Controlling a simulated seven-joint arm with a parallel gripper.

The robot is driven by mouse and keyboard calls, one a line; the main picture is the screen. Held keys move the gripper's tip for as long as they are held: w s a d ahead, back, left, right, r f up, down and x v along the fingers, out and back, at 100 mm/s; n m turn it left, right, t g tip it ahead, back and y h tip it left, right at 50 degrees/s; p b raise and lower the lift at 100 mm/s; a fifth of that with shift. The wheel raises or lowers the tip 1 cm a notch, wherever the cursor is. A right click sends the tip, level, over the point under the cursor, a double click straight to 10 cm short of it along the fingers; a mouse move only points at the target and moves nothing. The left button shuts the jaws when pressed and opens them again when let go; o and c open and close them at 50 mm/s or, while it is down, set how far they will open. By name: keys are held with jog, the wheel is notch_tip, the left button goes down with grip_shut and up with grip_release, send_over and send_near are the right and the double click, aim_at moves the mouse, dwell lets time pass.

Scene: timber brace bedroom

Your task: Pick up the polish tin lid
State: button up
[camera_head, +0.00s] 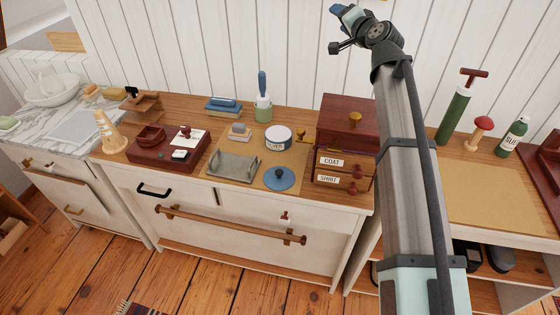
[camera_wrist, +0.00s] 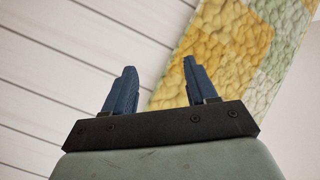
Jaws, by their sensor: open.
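The polish tin lid, a blue disc with a small knob (camera_head: 279,179), lies on a tan mat near the front edge of the dresser top in the head view. The round white tin (camera_head: 277,141) stands just behind it with a dark label. My gripper (camera_head: 340,12) is high up near the white plank wall, far above and behind the lid. In the wrist view its two blue fingers (camera_wrist: 159,66) are apart with nothing between them. The lid is not in the wrist view.
A patchwork quilt (camera_wrist: 235,45) hangs near my gripper.

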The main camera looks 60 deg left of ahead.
jog(key=s+a+r+n+g, duration=0.1)
jog(key=s+a+n+g, duration=0.25)
jog(key=s, duration=0.75)
jog(key=s+a+r+n+g, duration=0.2)
jog(key=s+a, duration=0.3)
jog(key=s, duration=0.5)
jog(key=n+t+h, duration=0.1)
jog(key=n+h, duration=0.7)
jog(key=h, duration=0.8)
send_over(279, 171)
notch_tip(279, 171, down, 28)
jog(key=f, duration=0.8)
jog(key=shift+w+d+f, duration=0.15)
jog(key=shift+w+f, duration=0.05)
jog(key=shift+s+f, duration=0.2)
jog(key=shift+f, duration=2.4)
grip_shut()
